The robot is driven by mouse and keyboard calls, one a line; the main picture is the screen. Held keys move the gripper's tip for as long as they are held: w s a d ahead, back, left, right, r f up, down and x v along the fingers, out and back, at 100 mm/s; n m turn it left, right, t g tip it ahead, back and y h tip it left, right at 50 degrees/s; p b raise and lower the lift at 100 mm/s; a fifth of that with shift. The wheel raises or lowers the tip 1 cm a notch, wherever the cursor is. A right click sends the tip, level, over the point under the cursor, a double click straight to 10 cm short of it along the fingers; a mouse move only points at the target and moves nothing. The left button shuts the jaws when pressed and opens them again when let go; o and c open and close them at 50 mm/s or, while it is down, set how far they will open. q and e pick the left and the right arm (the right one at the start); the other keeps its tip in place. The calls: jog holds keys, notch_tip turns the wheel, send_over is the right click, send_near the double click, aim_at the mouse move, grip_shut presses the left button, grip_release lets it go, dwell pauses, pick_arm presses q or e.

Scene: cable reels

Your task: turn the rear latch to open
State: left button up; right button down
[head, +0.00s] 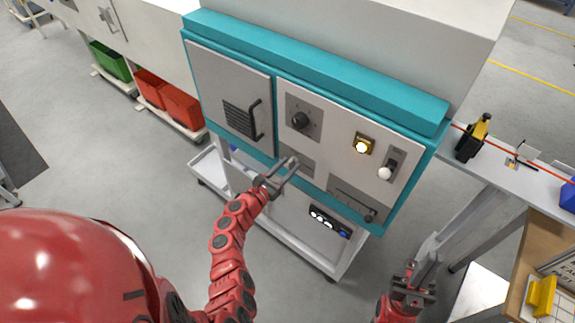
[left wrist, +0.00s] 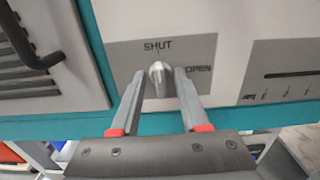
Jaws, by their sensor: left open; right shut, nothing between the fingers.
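A small silver latch knob (left wrist: 157,78) sits on a grey plate (left wrist: 120,58) on the cabinet front. The plate has SHUT printed above the knob and OPEN to its right. The knob's rounded end is up, towards SHUT. My left gripper (head: 291,164) is open in front of this plate in the head view and hides the knob there. In the left wrist view its two fingers stand on either side of the knob, with small gaps visible; contact cannot be told. My right gripper (head: 413,283) is shut and empty at the lower right, away from the cabinet.
The teal-edged cabinet (head: 310,62) has a vented door with a handle (head: 257,120), a black dial (head: 300,121), a lit yellow button (head: 362,146), a white-knobbed lever (head: 385,172) and a slotted slider (head: 352,203). A bench (head: 505,180) stands at right.

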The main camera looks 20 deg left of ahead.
pick_arm(q)
jog(key=shift+w, duration=0.1)
grip_shut()
dwell(0.3)
jog(key=shift+f+m+b, duration=0.2)
jog(key=shift+m+b, duration=0.6)
jog(key=shift+b, duration=0.3)
jog(key=m+b, duration=0.4)
jog(key=b, duration=0.1)
jog(key=m+b, duration=0.5)
jog(key=b, duration=0.1)
jog(key=m+b, duration=0.5)
jog(key=b, duration=0.1)
jog(key=shift+d+f, duration=0.25)
jog(key=shift+r+m+b, duration=0.15)
jog(key=shift+m+b, duration=1.05)
jog(key=shift+b, duration=0.25)
